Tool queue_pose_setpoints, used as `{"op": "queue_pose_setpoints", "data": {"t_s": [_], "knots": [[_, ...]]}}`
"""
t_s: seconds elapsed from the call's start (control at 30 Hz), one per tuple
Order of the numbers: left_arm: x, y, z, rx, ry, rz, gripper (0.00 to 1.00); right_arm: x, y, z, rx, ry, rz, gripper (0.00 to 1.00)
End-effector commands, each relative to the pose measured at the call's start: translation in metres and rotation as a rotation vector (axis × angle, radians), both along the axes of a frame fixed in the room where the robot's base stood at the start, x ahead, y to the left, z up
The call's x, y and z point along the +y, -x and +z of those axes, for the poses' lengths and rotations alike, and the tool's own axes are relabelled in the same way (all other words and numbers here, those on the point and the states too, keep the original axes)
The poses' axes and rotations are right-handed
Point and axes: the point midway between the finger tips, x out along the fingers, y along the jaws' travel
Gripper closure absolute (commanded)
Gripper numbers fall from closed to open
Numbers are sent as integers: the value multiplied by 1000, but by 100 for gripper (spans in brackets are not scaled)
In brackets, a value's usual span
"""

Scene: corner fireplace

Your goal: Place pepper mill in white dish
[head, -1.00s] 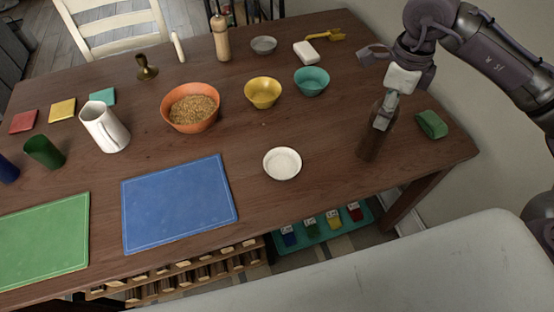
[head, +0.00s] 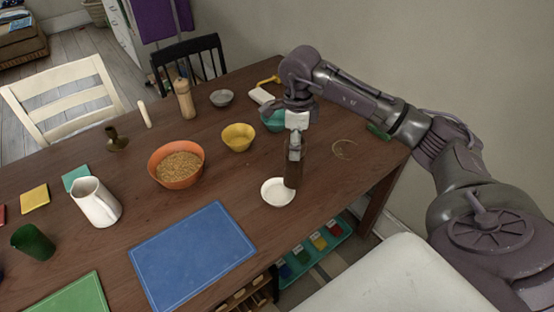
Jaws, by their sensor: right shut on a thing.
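A dark brown upright cylinder, which looks like the pepper mill (head: 293,170), is held in my right gripper (head: 294,142). The gripper points down and is shut on the mill's upper part. The mill's lower end overlaps the right side of the small round white dish (head: 272,195) on the table. I cannot tell whether it touches the dish or hangs just above it. The visible part of the dish looks empty. My left gripper is not in view.
Behind stand a yellow bowl (head: 238,138), a teal bowl (head: 271,122) partly behind my arm, and an orange bowl (head: 157,158) of grain. A light wooden mill-like piece (head: 185,104) stands farther back. A blue mat (head: 192,258) lies front left. A thin round outline (head: 344,149) lies right.

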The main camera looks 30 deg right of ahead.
Motion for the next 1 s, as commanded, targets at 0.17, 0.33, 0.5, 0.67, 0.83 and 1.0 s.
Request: {"op": "queue_pose_setpoints", "data": {"t_s": [0.17, 0.33, 0.5, 0.67, 0.83, 1.0], "knots": [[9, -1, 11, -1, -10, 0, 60, 25, -21, -16, 0, -3, 0, 100], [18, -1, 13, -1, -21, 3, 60, 31, -28, -25, -1, 0, -1, 100], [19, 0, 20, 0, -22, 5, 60, 31, -27, -43, 3, 0, -2, 100], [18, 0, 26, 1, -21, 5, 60, 32, -28, -63, 0, -1, -1, 100], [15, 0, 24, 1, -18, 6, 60, 31, -28, -65, -3, 0, 0, 100], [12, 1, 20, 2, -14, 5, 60, 31, -28, -69, -2, 1, -1, 100]]}}
